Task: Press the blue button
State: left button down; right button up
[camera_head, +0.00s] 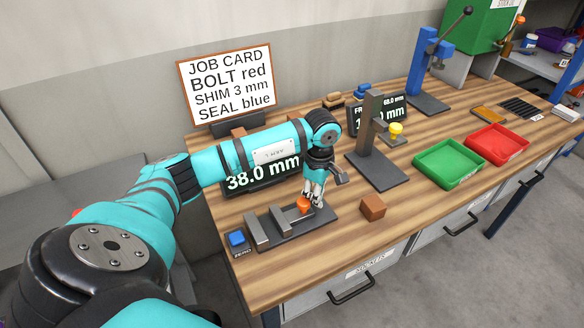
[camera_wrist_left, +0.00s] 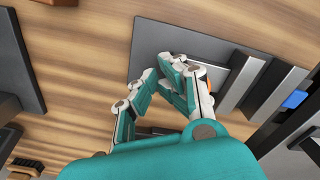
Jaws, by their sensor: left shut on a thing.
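The blue button (camera_head: 236,238) sits on a dark block marked ZERO at the left front of the bench. It also shows in the wrist view (camera_wrist_left: 295,99) at the right edge. My left gripper (camera_head: 313,196) points down over the dark measuring fixture (camera_head: 262,240), right of the blue button and apart from it. Its fingers are shut on the orange knob (camera_head: 304,204) of the fixture; only a sliver of orange shows in the wrist view, where the gripper (camera_wrist_left: 168,80) hides most of it. A display (camera_head: 262,180) behind reads 38.0 mm, partly covered by my arm. My right gripper is out of view.
A brown block (camera_head: 372,208) lies right of the fixture. A gauge stand (camera_head: 377,172) with a yellow knob, a green tray (camera_head: 449,164) and a red tray (camera_head: 497,145) stand farther right. A job card (camera_head: 226,85) stands behind. The front left bench strip is clear.

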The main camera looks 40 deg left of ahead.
pick_arm(q)
jog(key=shift+s+a+f, duration=0.15)
jog(key=shift+s+f, duration=0.15)
jog(key=shift+f, duration=0.05)
jog(key=shift+w+r, duration=0.65)
jog(key=shift+w, duration=0.05)
jog(key=shift+w+d+r, duration=0.15)
jog(key=shift+d+r, duration=0.1)
jog(key=shift+r, duration=0.15)
notch_tip(320, 180, up, 6)
jog(key=p, duration=0.3)
jog(key=shift+r, duration=0.25)
jog(key=shift+d+f, duration=0.1)
